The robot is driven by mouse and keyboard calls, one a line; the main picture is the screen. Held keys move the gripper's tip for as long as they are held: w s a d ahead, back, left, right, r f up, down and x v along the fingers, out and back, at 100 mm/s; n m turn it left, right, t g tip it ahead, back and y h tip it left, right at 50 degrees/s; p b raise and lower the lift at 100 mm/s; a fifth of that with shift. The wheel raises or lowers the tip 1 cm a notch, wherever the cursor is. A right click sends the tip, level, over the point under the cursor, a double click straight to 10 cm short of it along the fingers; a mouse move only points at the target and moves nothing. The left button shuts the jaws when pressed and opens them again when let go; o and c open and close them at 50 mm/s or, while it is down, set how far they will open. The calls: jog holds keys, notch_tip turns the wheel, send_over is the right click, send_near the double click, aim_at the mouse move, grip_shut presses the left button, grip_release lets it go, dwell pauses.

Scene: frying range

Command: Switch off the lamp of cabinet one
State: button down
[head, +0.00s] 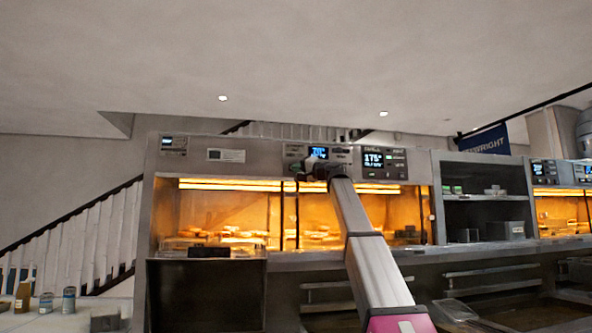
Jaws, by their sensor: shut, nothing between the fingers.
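A heated cabinet (152,222) stands in the middle of the head view, with its orange lamp (225,185) lit over food. No readable number marks it as cabinet one. Its top panel has a blue display (318,152) and a second display reading about 175 (373,160), with small buttons beside it. My gripper (303,175) is shut and empty in front of the panel, just below the blue display. My gripper and wrist hide part of the panel's lower edge. I cannot tell whether the fingertips touch it. The lamp switch cannot be made out.
Another lit cabinet (562,190) stands at the far right, past an open shelf unit (487,210) with containers. A dark box front (206,295) is below at left. Cans (68,300) stand on a counter at the left.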

dwell(0.5)
jog(key=shift+s, duration=0.3)
jog(key=s+d, duration=0.1)
jog(key=s, duration=0.5)
jog(key=shift+d, duration=0.15)
dwell(0.5)
